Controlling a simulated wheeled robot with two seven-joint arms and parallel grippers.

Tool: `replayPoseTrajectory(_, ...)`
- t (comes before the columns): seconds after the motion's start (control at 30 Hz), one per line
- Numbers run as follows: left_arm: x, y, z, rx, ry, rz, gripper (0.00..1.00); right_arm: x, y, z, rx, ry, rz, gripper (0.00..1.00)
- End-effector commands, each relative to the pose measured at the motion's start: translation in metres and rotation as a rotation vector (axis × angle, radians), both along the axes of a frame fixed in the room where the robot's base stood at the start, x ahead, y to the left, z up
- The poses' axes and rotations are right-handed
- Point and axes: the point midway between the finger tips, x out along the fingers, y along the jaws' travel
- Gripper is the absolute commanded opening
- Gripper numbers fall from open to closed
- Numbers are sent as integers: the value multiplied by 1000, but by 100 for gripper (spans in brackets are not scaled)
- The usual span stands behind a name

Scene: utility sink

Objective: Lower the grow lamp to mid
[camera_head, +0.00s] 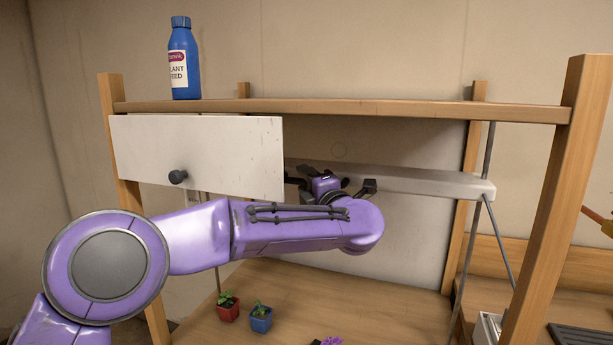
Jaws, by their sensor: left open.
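The grow lamp (430,184) is a long pale bar hanging level beneath the wooden top shelf. Its left part is hidden behind a white panel and my left gripper. My left gripper (332,183) is open at the lamp, in front of its middle-left part, with dark fingers spread to either side. I cannot tell whether the fingers touch the lamp. My left arm reaches in from the lower left, below the white panel. My right gripper is not seen.
The white panel (225,158) with a dark knob (178,177) hangs just left of my gripper. A blue bottle (184,65) stands on the top shelf (350,108). A red pot (228,307) and a blue pot (260,320) with seedlings stand on the lower surface. A wooden post (560,200) stands right.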

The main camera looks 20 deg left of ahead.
Motion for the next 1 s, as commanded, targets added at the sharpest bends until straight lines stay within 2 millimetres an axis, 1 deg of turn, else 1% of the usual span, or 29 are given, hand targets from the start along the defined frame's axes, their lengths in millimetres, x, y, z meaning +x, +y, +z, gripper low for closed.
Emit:
replayPoseTrajectory(0.2,1,1,0,1,-1,0,42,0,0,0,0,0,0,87)
replayPoseTrajectory(0.23,1,1,0,1,-1,0,38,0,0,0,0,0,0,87)
replayPoseTrajectory(0.27,1,1,0,1,-1,0,28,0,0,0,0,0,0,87)
replayPoseTrajectory(0.3,1,1,0,1,-1,0,16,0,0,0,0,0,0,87)
replayPoseTrajectory(0.33,1,1,0,1,-1,0,6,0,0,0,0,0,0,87)
replayPoseTrajectory(0.37,1,1,0,1,-1,0,0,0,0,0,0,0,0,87)
replayPoseTrajectory(0.53,1,1,-2,1,1,0,0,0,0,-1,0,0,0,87)
replayPoseTrajectory(0.67,1,1,-16,1,1,0,0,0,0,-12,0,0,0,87)
replayPoseTrajectory(0.77,1,0,-39,2,3,-1,0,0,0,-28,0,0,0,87)
replayPoseTrajectory(0.9,1,0,-76,1,3,0,0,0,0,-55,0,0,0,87)
replayPoseTrajectory(1.0,1,0,-97,1,4,0,0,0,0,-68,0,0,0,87)
